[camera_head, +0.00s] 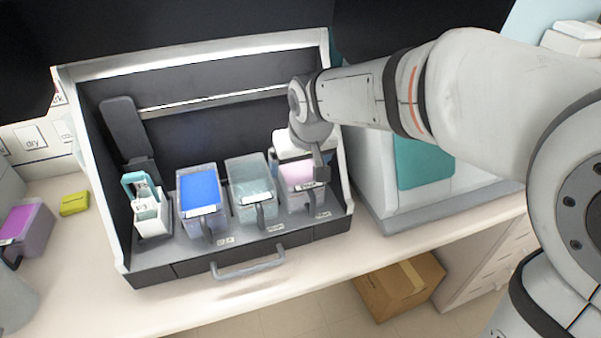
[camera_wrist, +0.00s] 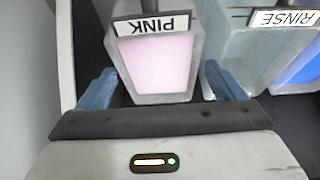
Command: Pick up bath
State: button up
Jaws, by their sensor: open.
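The pink bath (camera_head: 299,176) is a clear box of pink liquid with a dark handle, at the right end of the row in the dark-backed station. In the wrist view the pink bath (camera_wrist: 158,65) carries an upside-down PINK label. My gripper (camera_wrist: 158,72) is open, with a blue finger on each side of the bath's near end. Whether the fingers touch it I cannot tell. In the head view my wrist hangs over the pink bath and partly hides it. A clear rinse bath (camera_head: 250,190) and a blue bath (camera_head: 200,187) stand to its left.
A white slide rack (camera_head: 149,212) with a teal handle stands at the station's left end. The station's right side wall (camera_head: 339,150) is close to the pink bath. A purple bath (camera_head: 27,223) and a yellow block (camera_head: 74,204) sit on the bench at left.

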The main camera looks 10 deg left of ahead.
jog(key=shift+w+f, duration=0.15)
jog(key=shift+f, duration=0.2)
jog(key=shift+f+b, duration=0.25)
jog(key=shift+b, duration=0.05)
jog(key=shift+c, duration=0.4)
jog(key=shift+r, duration=0.1)
jog(key=c, duration=1.7)
